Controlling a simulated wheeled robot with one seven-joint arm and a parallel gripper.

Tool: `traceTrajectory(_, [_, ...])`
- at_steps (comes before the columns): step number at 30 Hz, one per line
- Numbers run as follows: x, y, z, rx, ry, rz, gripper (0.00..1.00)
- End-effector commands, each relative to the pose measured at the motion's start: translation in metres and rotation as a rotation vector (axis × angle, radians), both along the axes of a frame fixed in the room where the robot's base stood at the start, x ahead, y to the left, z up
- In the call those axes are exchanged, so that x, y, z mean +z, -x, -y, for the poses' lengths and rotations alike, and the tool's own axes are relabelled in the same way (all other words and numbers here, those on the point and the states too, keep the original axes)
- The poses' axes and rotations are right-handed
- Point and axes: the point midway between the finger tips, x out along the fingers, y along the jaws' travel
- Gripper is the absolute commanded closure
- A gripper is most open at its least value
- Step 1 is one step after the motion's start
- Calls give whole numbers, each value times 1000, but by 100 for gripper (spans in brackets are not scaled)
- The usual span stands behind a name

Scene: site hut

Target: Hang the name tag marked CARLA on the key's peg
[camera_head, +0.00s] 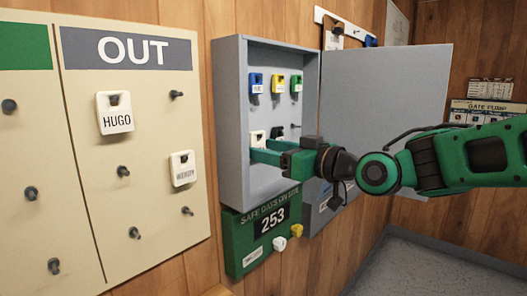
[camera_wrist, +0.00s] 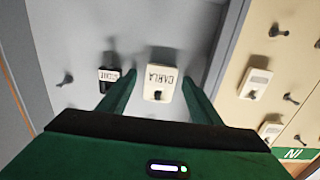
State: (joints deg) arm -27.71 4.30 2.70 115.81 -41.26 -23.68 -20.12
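The white CARLA tag (camera_wrist: 158,95) hangs upside down in the wrist view, between my gripper's two fingers (camera_wrist: 158,80), with a gap on each side. In the head view a white tag (camera_head: 257,137) hangs at the lower left inside the grey key cabinet (camera_head: 232,120), where my gripper (camera_head: 261,150) reaches in. The fingers are open and hold nothing. A black tag with a white label (camera_wrist: 109,75) hangs beside the CARLA tag. An empty peg (camera_head: 295,126) is at the lower right of the cabinet; it also shows in the wrist view (camera_wrist: 65,80).
Blue (camera_head: 256,83), yellow (camera_head: 278,84) and green (camera_head: 296,83) tags hang above in the cabinet. Its open door (camera_head: 385,95) stands right, near my arm. The OUT board (camera_head: 75,120) at left holds the HUGO tag (camera_head: 114,112), the WENDY tag (camera_head: 183,168) and several bare pegs.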

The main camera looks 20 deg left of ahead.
Motion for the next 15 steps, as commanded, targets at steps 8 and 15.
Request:
traceTrajectory(8, [0,1,6,-2,1,0,42])
traceTrajectory(15, [-1,14,42,-4,1,0,42])
